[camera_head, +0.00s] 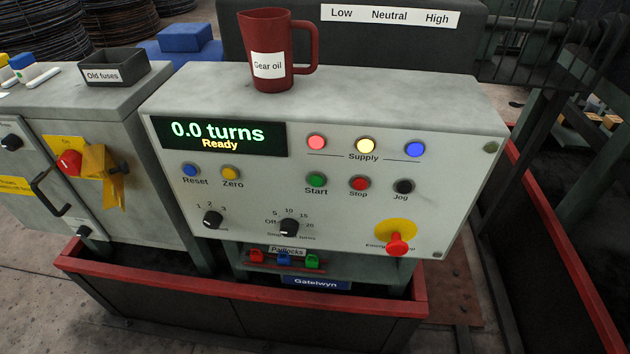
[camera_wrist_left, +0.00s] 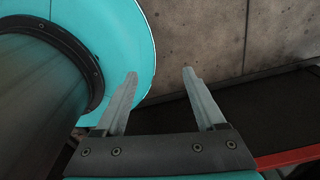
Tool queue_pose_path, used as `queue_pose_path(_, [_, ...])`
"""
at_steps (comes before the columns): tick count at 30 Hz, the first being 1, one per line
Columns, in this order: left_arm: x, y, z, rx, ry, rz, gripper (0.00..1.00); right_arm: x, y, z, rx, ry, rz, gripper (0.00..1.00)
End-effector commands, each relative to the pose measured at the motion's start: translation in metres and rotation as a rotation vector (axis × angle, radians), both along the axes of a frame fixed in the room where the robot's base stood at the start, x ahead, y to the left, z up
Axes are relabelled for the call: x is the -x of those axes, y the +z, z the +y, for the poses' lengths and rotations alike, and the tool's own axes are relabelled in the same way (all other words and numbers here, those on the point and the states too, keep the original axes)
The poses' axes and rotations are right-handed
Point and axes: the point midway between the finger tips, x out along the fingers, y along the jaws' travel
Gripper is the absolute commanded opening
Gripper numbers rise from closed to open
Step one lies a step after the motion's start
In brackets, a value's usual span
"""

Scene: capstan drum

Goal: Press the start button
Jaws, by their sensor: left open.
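The green start button (camera_head: 317,180) is on the front of the grey control panel (camera_head: 260,235), above the label "Start". The red stop button (camera_head: 359,184) and black jog button (camera_head: 404,187) are to its right. The display (camera_head: 217,135) reads "0.0 turns" and "Ready". My left gripper (camera_wrist_left: 160,75) shows only in the left wrist view, open and empty, with nothing between its fingers. Neither gripper shows in the head view, and the start button is not in the left wrist view. My right gripper is not seen.
A red gear oil jug (camera_head: 271,50) stands on the panel housing. A red emergency stop (camera_head: 397,243) is at the panel's lower right. A red-edged low wall (camera_head: 240,290) runs in front. Coloured padlocks (camera_head: 284,257) sit below the panel. A fuse tray (camera_head: 114,68) is at left.

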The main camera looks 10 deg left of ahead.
Motion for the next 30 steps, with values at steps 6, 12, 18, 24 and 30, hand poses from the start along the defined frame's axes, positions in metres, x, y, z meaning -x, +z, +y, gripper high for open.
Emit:
queue_pose_path(6, [-0.0002, 0.0, -0.0003, 0.0, 0.0, 0.0, 0.46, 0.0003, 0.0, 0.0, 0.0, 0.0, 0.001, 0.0])
queue_pose_path(12, [-0.0005, 0.0, -0.0002, 0.0, 0.0, -0.001, 0.24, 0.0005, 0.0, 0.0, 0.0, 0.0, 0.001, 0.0])
queue_pose_path(18, [-0.0008, 0.0001, -0.0003, 0.0, 0.001, -0.001, 0.01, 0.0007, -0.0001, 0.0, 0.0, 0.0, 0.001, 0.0])
queue_pose_path(24, [-0.001, 0.0, -0.0002, 0.0, 0.001, -0.001, 0.0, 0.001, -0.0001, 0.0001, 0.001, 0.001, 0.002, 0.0])
queue_pose_path(30, [-0.0012, 0.0, -0.0003, 0.001, 0.001, -0.002, 0.0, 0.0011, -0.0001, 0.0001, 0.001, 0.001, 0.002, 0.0])
